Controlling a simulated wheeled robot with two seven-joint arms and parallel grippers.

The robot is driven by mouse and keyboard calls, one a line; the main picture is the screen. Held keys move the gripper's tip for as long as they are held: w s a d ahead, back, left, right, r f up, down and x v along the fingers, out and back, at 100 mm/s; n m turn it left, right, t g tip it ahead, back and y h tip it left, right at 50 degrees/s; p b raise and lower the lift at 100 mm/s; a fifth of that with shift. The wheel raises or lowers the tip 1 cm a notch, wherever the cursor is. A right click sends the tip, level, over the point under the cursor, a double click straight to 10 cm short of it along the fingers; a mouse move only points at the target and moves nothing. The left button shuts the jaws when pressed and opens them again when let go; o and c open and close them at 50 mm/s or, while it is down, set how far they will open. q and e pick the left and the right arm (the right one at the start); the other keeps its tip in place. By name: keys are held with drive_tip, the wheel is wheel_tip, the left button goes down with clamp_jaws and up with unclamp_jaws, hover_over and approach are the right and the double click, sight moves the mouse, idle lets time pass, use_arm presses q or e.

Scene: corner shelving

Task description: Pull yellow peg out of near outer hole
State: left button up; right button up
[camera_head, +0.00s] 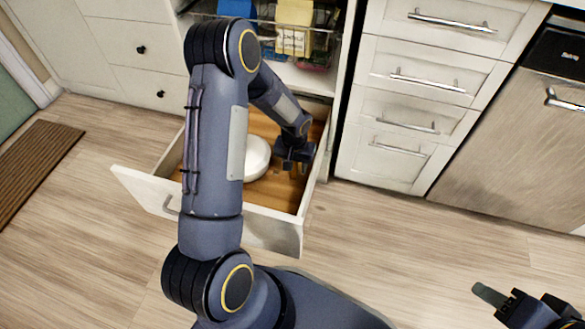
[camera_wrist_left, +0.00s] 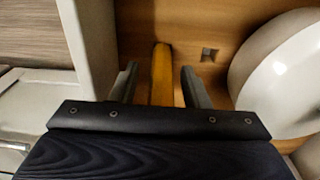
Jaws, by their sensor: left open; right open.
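The yellow peg (camera_wrist_left: 161,85) stands in the wooden drawer floor (camera_wrist_left: 215,20) and shows between my left gripper's fingers in the left wrist view. My left gripper (camera_head: 297,166) is open and reaches down into the pulled-out drawer (camera_head: 271,234), with a finger on each side of the peg. Gaps show between peg and fingers. The peg's lower part and its hole are hidden. An empty square hole (camera_wrist_left: 209,54) lies to the right of the peg. I cannot make out the peg in the head view. My right gripper (camera_head: 508,297) is open at the lower right, away from the drawer.
A white rounded dish (camera_head: 256,158) lies in the drawer beside my left gripper; it also shows in the left wrist view (camera_wrist_left: 290,75). The drawer's white side wall (camera_wrist_left: 88,40) is close on the other side. An upper rack (camera_head: 290,70) holds several packages.

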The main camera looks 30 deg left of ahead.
sight(291, 180)
use_arm(q)
drive_tip(key=shift+s+f+g, duration=0.4)
drive_tip(key=shift+s+f, duration=0.7)
drive_tip(key=shift+f, duration=0.3)
use_arm(e)
drive_tip(key=shift+f, duration=0.5)
use_arm(q)
clamp_jaws()
drive_tip(key=shift+r, duration=0.15)
use_arm(e)
drive_tip(key=shift+r, duration=0.1)
use_arm(q)
drive_tip(key=shift+w+a+r+p, duration=0.1)
drive_tip(key=shift+w+r+p, duration=0.05)
drive_tip(key=shift+r+p, duration=1.5)
drive_tip(key=shift+w+r+p, duration=0.2)
drive_tip(key=shift+r+p, duration=0.5)
drive_tip(key=shift+r, duration=0.75)
use_arm(e)
drive_tip(key=r, duration=0.4)
drive_tip(key=shift+w+a+r, duration=0.15)
drive_tip(key=shift+w+r, duration=0.1)
drive_tip(key=shift+r, duration=0.1)
use_arm(q)
drive_tip(key=shift+w, duration=0.1)
